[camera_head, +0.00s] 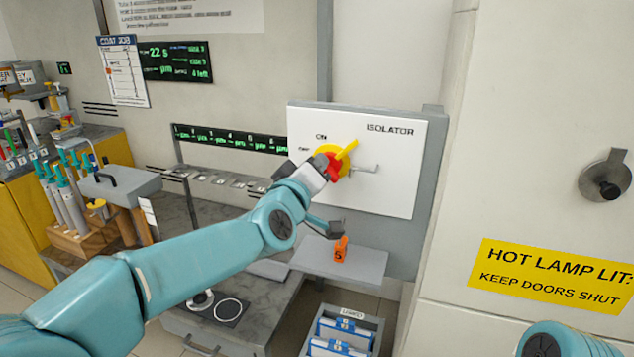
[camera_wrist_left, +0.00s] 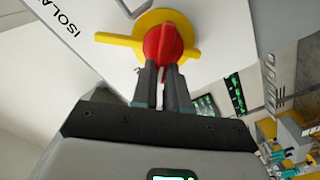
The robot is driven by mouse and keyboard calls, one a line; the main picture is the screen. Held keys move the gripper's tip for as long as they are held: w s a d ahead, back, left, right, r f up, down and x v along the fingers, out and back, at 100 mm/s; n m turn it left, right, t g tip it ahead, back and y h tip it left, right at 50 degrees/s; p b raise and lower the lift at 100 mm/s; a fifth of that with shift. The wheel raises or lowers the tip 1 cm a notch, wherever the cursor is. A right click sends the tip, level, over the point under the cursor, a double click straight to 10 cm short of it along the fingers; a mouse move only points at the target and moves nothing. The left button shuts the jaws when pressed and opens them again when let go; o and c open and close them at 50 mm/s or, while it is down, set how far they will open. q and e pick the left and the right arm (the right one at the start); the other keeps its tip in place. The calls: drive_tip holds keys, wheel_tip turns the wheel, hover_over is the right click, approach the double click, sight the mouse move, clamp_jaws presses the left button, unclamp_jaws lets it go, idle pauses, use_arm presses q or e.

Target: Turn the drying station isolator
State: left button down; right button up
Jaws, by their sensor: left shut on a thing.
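The isolator is a white panel (camera_head: 395,185) marked ISOLATOR, with ON and OFF labels at its upper left. Its red knob (camera_head: 333,168) sits on a yellow plate (camera_head: 347,150) with yellow arms. In the left wrist view the red knob (camera_wrist_left: 163,45) stands in front of the yellow disc (camera_wrist_left: 180,22). My left gripper (camera_head: 318,172) is at the knob, and in the left wrist view its fingers (camera_wrist_left: 163,80) are shut on the red knob. The gripper partly hides the knob and labels in the head view. My right gripper is not in view.
A yellow HOT LAMP sign (camera_head: 550,277) is on the right wall.

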use_arm(q)
drive_tip(key=shift+w+a+f+n+b, duration=0.1)
drive_tip(key=shift+f+n+b, duration=0.15)
drive_tip(key=shift+n+b, duration=0.9)
drive_tip(key=shift+s+a+f+n+b, duration=0.15)
drive_tip(key=shift+n+b, duration=0.5)
drive_tip(key=shift+n, duration=1)
drive_tip(key=shift+w+d+f+n+b, duration=0.15)
drive_tip(key=shift+f+n+b, duration=0.15)
drive_tip(key=shift+n+b, duration=0.85)
drive_tip(key=shift+a+n, duration=0.1)
drive_tip(key=shift+n, duration=0.35)
drive_tip(key=c, duration=1.1)
unclamp_jaws()
drive_tip(key=shift+c, duration=0.2)
